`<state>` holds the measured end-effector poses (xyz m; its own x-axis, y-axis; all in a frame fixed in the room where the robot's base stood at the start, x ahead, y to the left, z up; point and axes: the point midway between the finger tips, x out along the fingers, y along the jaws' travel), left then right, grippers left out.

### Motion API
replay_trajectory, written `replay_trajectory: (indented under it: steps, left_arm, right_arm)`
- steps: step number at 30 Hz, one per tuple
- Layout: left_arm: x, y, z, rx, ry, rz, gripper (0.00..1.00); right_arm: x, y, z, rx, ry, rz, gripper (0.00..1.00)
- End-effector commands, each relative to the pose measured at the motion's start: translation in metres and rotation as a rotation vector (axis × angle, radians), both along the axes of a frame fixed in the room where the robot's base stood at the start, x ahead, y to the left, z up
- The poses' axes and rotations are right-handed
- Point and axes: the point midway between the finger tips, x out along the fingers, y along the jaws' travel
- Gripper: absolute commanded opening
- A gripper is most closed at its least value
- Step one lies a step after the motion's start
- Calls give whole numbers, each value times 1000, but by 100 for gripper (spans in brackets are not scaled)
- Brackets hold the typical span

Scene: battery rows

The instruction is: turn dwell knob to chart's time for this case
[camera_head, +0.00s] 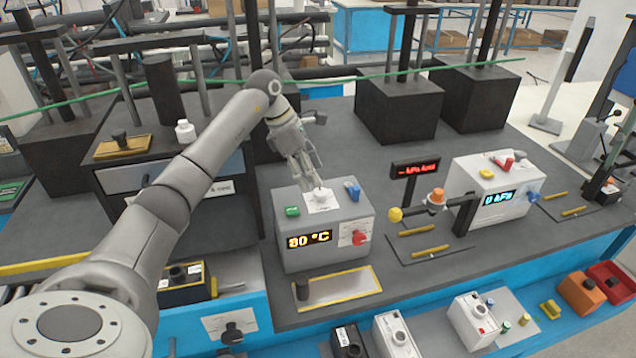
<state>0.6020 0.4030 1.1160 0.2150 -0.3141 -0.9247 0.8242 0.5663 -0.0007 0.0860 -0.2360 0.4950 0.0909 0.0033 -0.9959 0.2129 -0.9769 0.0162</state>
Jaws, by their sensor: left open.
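A light grey box (292,256) with a lit "80 °C" display (309,240) stands on the dark bench. A red knob (360,238) sits on a white plate on its front face. On its top are a green button (292,211), a blue part (352,190) and a white plate (322,205) with a small pale knob. I cannot tell which knob is the dwell knob, and no chart is readable. My left gripper (315,180) is open and points down just above the pale knob; contact cannot be told. My right gripper is not in view.
A yellow-edged tray (338,289) lies in front of the box. Black blocks (398,108) stand behind. Several small boxes line the front.

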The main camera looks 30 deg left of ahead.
Motion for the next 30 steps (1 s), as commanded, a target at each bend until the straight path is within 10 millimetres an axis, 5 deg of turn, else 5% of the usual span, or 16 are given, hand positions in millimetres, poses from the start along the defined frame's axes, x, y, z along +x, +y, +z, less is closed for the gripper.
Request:
replay_trajectory:
  steps: [9, 21, 30]
  left_arm:
    - [11, -16, -42, -2, 0, 0, 54]
    - [12, -18, -51, -1, -3, 1, 53]
    - [12, -18, -51, -1, -3, 1, 14]
  right_arm:
    - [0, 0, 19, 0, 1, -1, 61]
    - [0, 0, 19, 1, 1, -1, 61]
    - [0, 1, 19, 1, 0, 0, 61]
